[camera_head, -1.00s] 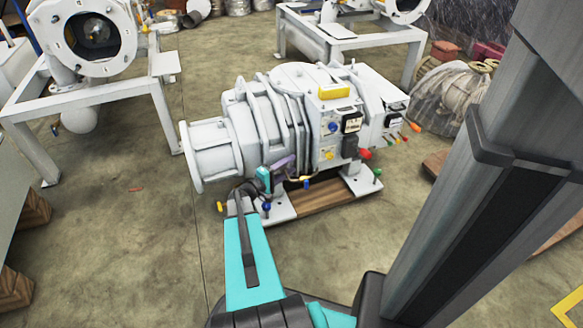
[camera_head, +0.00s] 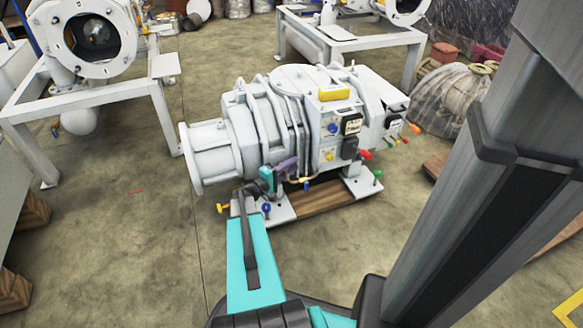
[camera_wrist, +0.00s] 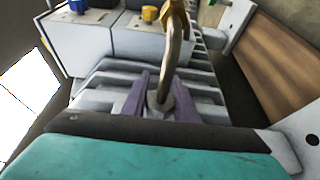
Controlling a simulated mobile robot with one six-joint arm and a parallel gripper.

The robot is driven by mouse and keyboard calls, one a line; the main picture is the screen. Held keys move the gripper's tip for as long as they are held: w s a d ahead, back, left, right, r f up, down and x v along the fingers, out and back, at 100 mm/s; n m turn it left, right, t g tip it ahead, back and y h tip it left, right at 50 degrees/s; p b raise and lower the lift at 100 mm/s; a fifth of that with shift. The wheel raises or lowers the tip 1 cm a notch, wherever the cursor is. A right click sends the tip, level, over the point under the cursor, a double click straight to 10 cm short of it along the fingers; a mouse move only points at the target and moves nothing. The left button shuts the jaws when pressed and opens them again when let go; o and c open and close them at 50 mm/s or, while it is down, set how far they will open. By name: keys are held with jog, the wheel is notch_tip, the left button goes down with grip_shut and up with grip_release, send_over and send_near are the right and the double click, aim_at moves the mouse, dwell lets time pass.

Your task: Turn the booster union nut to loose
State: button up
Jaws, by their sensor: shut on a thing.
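The booster is the large light-grey ribbed machine (camera_head: 262,125) in the middle of the head view. My gripper (camera_head: 292,163), with purple fingers, reaches its near lower side. In the wrist view my gripper (camera_wrist: 160,92) has one finger on each side of the lower end of a bent brass-coloured pipe (camera_wrist: 175,40). It is shut on the union nut (camera_wrist: 160,100) there, which is small and partly hidden between the fingers. The ribbed casing lies behind the fingers. In the head view the nut is too small to make out.
Grey boxes with a blue knob (camera_wrist: 78,5) and a yellow knob (camera_wrist: 149,13) stand beside the pipe. A wooden board (camera_head: 325,197) lies under the booster. A white frame (camera_head: 110,100) stands at left. Bare floor lies left of the booster.

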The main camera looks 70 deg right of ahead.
jog(key=shift+g+h+b, duration=0.3)
jog(key=shift+h+b, duration=0.3)
jog(key=shift+b, duration=0.6)
jog(key=shift+r+n+h+b, duration=0.3)
jog(key=shift+n+b, duration=0.1)
jog(key=shift+b, duration=0.05)
jog(key=o, duration=1.1)
jog(key=shift+c, duration=0.2)
jog(key=shift+w+a, duration=0.1)
jog(key=p+v, duration=0.4)
jog(key=v, duration=0.9)
jog(key=shift+w+a+f, duration=0.15)
jog(key=shift+w+a, duration=0.1)
jog(key=shift+a, duration=0.05)
